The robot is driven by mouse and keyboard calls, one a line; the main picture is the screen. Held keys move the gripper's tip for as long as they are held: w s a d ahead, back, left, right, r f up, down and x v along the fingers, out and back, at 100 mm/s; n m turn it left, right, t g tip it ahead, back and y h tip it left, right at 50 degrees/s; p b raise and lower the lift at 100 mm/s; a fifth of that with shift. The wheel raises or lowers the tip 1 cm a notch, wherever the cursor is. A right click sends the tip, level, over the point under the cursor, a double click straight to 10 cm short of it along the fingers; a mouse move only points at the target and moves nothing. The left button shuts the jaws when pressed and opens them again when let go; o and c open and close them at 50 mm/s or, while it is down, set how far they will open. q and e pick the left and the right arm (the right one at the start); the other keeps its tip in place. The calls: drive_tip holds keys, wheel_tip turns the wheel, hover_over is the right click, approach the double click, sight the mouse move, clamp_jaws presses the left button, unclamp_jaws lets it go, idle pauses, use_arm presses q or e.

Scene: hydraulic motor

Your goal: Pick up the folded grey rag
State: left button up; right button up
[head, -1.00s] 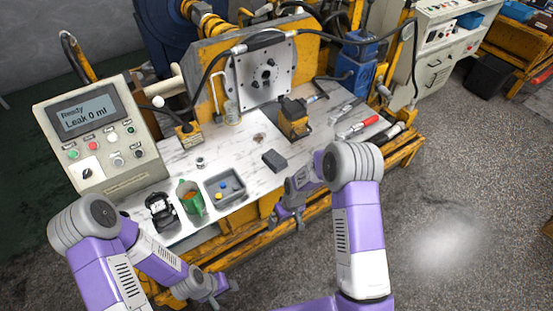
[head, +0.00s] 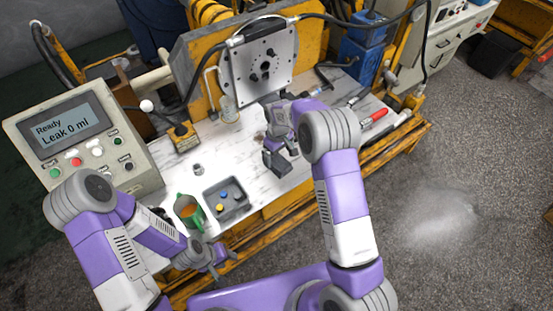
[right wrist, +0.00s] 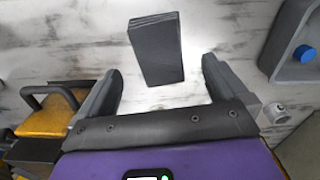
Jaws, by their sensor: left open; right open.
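The folded grey rag (head: 277,164) lies on the white marbled bench top, partly covered by my right gripper in the head view. The right wrist view shows it as a dark layered block (right wrist: 155,48), beyond and between the two fingers. My left gripper (head: 227,266) is open and empty, low in front of the bench edge.
A red-handled tool (head: 373,117) lies at the right. The metal plate (head: 262,70) stands at the back.

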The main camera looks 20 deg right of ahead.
sight(278, 161)
drive_tip(key=shift+s+f, duration=0.2)
drive_tip(key=shift+f, duration=0.55)
drive_tip(key=f, duration=0.1)
drive_tip(key=f+b, duration=0.1)
drive_tip(key=f, duration=0.2)
drive_tip(key=shift+w+d+f, duration=0.1)
drive_tip(key=shift+w, duration=0.15)
drive_tip(key=c, duration=1.1)
drive_tip(key=shift+o, duration=0.2)
wheel_tip(278, 161, up, 10)
drive_tip(key=shift+r+p, duration=0.1)
drive_tip(key=shift+p, duration=0.85)
